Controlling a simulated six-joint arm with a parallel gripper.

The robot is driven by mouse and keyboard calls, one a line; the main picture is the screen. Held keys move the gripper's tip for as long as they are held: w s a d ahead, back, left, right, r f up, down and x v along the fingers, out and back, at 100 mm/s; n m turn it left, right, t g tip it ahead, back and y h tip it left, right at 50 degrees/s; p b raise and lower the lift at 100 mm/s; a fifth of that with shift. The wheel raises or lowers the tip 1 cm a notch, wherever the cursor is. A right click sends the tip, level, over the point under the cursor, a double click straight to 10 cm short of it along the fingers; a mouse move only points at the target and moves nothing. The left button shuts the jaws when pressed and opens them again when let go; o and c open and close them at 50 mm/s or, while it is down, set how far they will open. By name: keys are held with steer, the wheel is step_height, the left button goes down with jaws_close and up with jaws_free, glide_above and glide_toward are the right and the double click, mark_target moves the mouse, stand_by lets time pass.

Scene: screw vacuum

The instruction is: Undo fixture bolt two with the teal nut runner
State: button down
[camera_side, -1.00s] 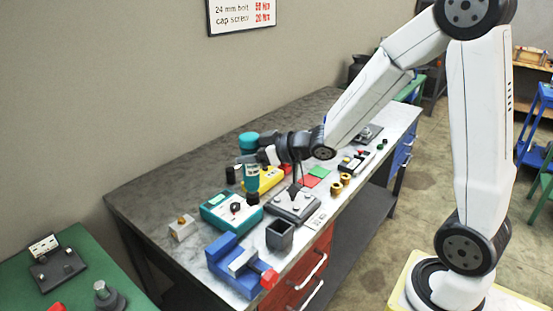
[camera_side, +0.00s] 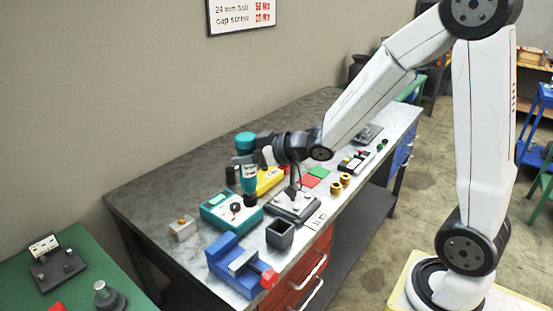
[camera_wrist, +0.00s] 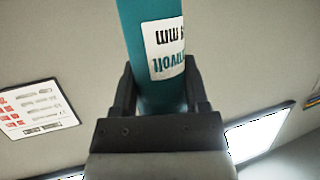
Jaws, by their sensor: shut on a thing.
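The teal nut runner (camera_side: 250,178) is upright in the side view, with a teal top and a dark lower end. My gripper (camera_side: 261,158) is shut on its body. In the wrist view, both fingers of my gripper (camera_wrist: 162,92) clasp the teal nut runner (camera_wrist: 150,20), whose white label shows. The fixture (camera_side: 294,207), a dark plate with several pale bolt heads, lies on the bench right of and nearer than the runner. The runner's lower end is apart from it, by the far right corner of a teal box. I cannot tell which bolt is number two.
The teal box (camera_side: 217,211) and a yellow box (camera_side: 269,180) stand close to the runner. A grey open bin (camera_side: 280,236) and a blue vise (camera_side: 228,260) are in front. Red and green mats and brass pieces (camera_side: 340,183) lie to the right. The bench's back strip (camera_side: 170,182) is clear.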

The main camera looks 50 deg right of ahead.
steer(key=w+d+f+m+h, duration=0.1)
steer(key=w+d+f+h, duration=0.1)
steer(key=d, duration=0.9)
steer(key=w+d+f+m+h, duration=0.2)
steer(key=d, duration=1)
steer(key=shift+w+f+t, duration=0.15)
steer(key=shift+f+t, duration=0.15)
steer(key=shift+f, duration=0.1)
